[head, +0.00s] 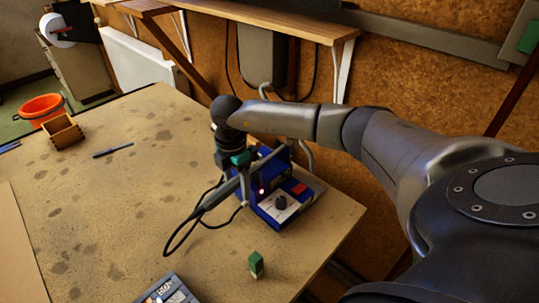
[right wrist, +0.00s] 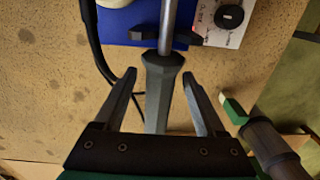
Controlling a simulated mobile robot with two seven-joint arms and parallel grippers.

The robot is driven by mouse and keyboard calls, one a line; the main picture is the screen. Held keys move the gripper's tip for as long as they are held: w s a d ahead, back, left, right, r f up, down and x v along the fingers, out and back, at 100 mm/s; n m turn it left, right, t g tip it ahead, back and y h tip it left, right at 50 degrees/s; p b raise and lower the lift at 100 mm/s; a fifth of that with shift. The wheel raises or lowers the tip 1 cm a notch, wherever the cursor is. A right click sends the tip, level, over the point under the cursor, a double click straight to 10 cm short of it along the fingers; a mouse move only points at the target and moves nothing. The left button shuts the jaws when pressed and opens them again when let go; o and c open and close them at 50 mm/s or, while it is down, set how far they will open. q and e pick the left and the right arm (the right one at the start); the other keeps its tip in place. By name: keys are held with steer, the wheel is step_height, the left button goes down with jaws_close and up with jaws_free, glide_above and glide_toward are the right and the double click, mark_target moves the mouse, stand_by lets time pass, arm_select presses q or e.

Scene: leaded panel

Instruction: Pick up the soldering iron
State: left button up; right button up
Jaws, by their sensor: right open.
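The soldering iron (head: 213,197) has a dark grey handle and lies tilted at the blue soldering station (head: 296,206) on the table. Its black cable loops to the left. In the right wrist view, its faceted handle (right wrist: 157,100) and metal shaft run up the middle toward the blue base. My right gripper (head: 243,184) is above the handle beside the station. In the right wrist view, its two fingers (right wrist: 162,74) are spread, one on each side of the handle, with gaps showing. Contact or height cannot be told. My left gripper is out of view.
A small green and white block (head: 256,264) stands near the table's front right. A device with buttons (head: 167,290) is at the bottom edge. A wooden box (head: 63,131) and a dark pen-like tool (head: 112,150) lie at left.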

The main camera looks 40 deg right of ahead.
jaws_close()
stand_by(0.5)
steer(key=shift+r, duration=0.1)
